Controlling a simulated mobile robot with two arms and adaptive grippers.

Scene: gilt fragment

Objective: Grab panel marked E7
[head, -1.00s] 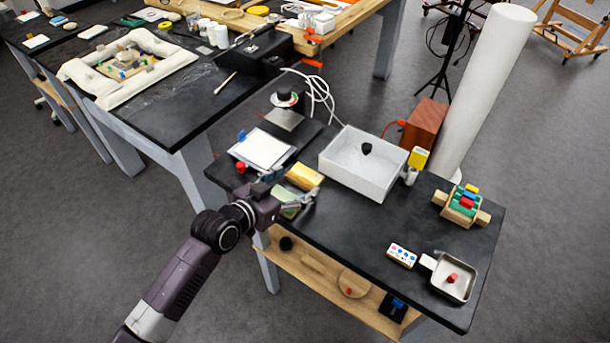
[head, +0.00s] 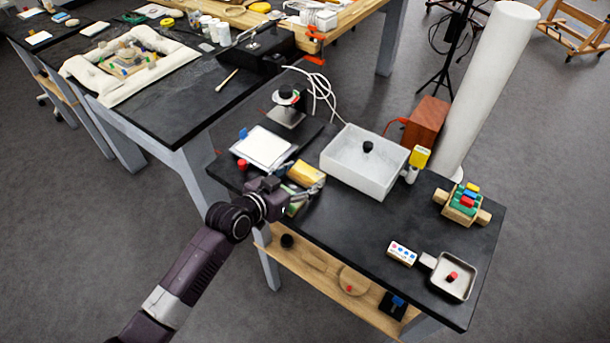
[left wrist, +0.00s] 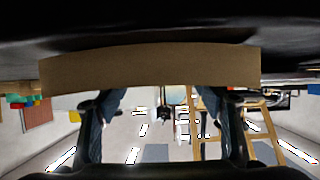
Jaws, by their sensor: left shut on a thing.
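My left gripper (head: 304,184) reaches in from the left, low over the near left part of the black table. It is shut on a panel. In the left wrist view the panel shows as a broad tan, slightly curved strip (left wrist: 150,68) across the fingertips. The fingertips are hidden behind it. In the head view a pale green piece (head: 297,208) shows at the fingers, partly covered by them. A yellow-gold block (head: 307,173) lies just behind the fingers. I cannot read an E7 mark. My right gripper is not in view.
A white open box (head: 350,180) stands right of the gripper. A white sheet (head: 263,148) and a red knob (head: 242,164) lie behind it. A metal tray (head: 440,284) and a wooden piece with coloured blocks (head: 464,205) are farther right. The table's front middle is clear.

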